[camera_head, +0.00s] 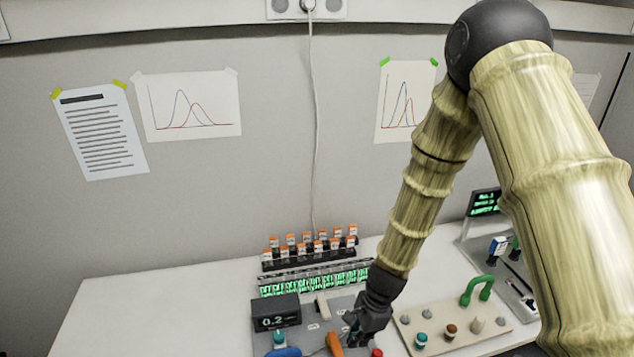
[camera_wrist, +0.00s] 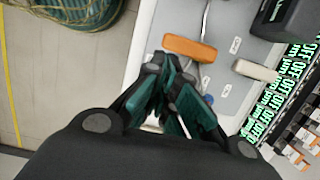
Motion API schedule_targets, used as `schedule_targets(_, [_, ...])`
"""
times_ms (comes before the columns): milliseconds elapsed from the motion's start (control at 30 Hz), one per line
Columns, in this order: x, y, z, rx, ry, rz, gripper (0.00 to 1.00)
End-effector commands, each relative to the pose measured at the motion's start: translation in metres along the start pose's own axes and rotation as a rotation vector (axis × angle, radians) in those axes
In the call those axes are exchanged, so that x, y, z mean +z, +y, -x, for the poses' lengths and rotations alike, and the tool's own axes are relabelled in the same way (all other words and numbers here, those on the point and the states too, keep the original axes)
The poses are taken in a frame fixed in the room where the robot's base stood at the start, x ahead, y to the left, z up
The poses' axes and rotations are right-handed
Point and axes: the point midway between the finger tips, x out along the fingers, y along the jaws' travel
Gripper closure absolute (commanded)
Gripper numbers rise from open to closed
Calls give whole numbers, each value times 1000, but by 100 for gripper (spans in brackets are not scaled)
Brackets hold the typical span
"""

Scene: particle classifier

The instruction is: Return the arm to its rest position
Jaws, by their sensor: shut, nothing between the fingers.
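My arm reaches from the right side of the head view down toward the table. My gripper (camera_head: 362,335) is low over the grey panel (camera_head: 311,311), close to an orange handle (camera_head: 335,344). In the wrist view my gripper (camera_wrist: 165,72) points at the panel, its dark green-padded fingers drawn together with nothing held. The orange handle also shows there (camera_wrist: 190,48), just ahead of the fingertips and apart from them as far as I can tell. Part of the panel is hidden behind the fingers.
A display box reading 0.2 (camera_head: 276,313) stands left on the panel. Rows of orange-capped vials (camera_head: 311,243) stand behind green OFF displays (camera_head: 315,280). A beige board with knobs and a green handle (camera_head: 477,291) lies right. The table's left part (camera_head: 130,315) is clear.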

Motion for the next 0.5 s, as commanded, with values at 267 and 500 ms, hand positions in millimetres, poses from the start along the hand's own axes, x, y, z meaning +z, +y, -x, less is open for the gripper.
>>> schedule_targets(267, [-25,33,-43,27,58,118,100])
schedule_targets(500, [-58,83,-98,67,125,302,100])
